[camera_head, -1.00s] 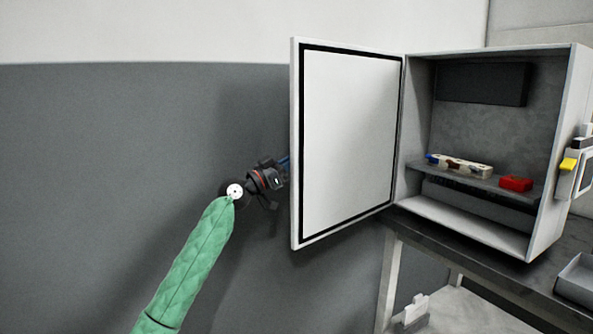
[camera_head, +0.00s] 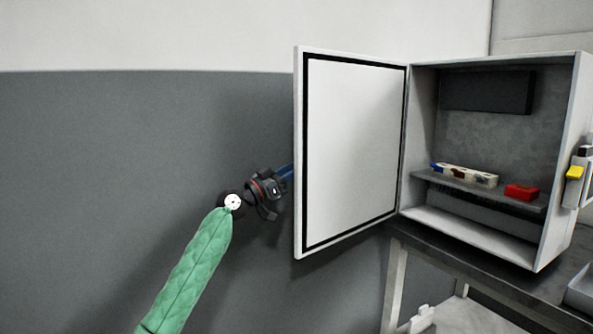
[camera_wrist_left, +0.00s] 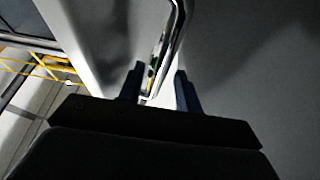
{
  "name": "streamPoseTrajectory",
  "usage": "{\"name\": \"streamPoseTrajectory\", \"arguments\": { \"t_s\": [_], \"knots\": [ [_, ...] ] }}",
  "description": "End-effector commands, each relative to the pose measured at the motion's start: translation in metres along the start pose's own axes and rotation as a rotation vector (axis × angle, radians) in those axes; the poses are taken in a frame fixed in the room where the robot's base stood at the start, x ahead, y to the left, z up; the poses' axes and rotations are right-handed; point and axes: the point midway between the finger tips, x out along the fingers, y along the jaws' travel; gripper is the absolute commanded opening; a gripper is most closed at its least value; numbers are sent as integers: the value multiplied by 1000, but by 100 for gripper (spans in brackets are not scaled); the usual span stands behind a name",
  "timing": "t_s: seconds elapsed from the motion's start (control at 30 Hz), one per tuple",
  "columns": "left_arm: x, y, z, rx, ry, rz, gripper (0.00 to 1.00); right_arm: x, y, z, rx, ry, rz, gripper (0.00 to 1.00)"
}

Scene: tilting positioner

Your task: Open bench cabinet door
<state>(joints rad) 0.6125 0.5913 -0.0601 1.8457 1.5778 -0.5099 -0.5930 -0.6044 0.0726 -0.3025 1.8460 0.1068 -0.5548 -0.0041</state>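The bench cabinet (camera_head: 572,150) stands at the right in the head view. Its white door (camera_head: 352,150) is swung wide open to the left, with its inner face toward me. My left gripper (camera_head: 289,172) is at the door's free edge, its blue fingertips partly hidden behind the door. In the left wrist view my left gripper (camera_wrist_left: 160,88) has its two fingers apart, with the metal bar handle (camera_wrist_left: 172,45) between them. A gap shows beside the bar, so the fingers are around it, not clamped. My right gripper is not in view.
Inside the cabinet a shelf (camera_head: 470,192) bears a pale block with coloured parts (camera_head: 465,175) and a red block (camera_head: 521,192). The cabinet stands on a dark bench (camera_head: 450,253). A grey tray (camera_head: 582,290) is at the right edge. Wall space left of the door is free.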

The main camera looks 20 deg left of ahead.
Motion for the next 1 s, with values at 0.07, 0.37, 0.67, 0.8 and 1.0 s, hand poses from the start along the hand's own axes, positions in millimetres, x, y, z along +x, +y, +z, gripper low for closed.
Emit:
{"name": "streamPoseTrajectory", "arguments": {
  "t_s": [0.07, 0.37, 0.67, 0.8, 1.0],
  "knots": [
    [-13, 0, 3, 0, -2, 0, 34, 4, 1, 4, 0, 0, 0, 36],
    [-56, 0, 3, 0, -2, 0, 34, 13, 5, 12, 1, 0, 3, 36],
    [-67, 0, 1, 0, -2, 0, 34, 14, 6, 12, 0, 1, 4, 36],
    [-67, 0, 1, 0, -1, 0, 34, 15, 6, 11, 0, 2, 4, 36],
    [-66, 0, 1, 0, -1, 0, 34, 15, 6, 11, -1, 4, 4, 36]
  ]
}}
